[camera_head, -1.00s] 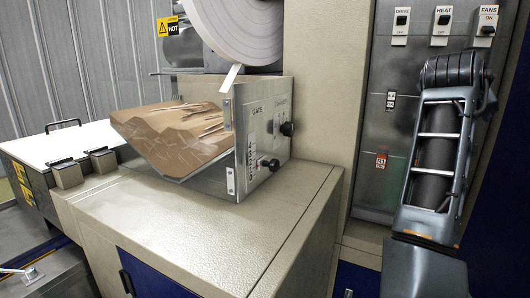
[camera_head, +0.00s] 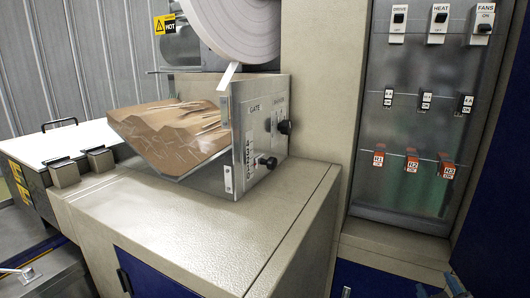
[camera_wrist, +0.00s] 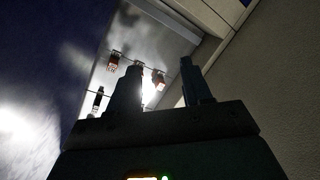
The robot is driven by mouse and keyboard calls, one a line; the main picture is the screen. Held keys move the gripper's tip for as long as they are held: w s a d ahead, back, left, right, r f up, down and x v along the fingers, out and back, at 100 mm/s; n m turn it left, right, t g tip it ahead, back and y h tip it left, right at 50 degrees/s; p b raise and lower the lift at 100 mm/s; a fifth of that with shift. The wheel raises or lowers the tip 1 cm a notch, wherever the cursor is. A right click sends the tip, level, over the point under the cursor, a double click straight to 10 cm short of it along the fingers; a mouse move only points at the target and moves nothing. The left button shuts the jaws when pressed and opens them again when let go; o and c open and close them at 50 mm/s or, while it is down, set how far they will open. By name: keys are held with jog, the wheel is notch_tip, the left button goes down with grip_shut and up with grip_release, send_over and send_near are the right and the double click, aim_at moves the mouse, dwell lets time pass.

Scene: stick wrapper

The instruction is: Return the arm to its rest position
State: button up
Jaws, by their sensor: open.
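My gripper (camera_wrist: 160,88) shows in the wrist view with its two dark fingers apart and nothing between them. Beyond it is part of the switch panel, seen tilted. The switch panel (camera_head: 420,140) is fully uncovered there. It has DRIVE (camera_head: 399,17), HEAT (camera_head: 439,20) and FANS (camera_head: 484,19) switches on top, a row of small black-and-white switches (camera_head: 426,100) in the middle, and several red-tagged switches (camera_head: 411,162) below.
A beige machine body (camera_head: 210,225) fills the centre. On it stands a metal hopper (camera_head: 235,140) with a brown, ridged load and black knobs. A large white roll (camera_head: 240,25) hangs above. A white-lidded box (camera_head: 85,140) is at left. Dark blue panels are at right.

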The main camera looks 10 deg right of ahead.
jog(key=s+a+f+y, duration=0.15)
jog(key=s+a, duration=0.25)
jog(key=s, duration=0.5)
jog(key=s+a+f+y, duration=0.1)
jog(key=s+a+y, duration=0.25)
jog(key=s, duration=0.55)
jog(key=s+a+f+y, duration=0.1)
jog(key=s+a+f, duration=0.1)
jog(key=s+a, duration=0.5)
jog(key=s+r+m+y, duration=0.1)
jog(key=s+r+m, duration=0.2)
jog(key=s, duration=0.7)
notch_tip(320, 180, up, 2)
jog(key=shift+s+a+r+t, duration=0.15)
jog(key=shift+a+t, duration=0.15)
jog(key=shift+a, duration=0.15)
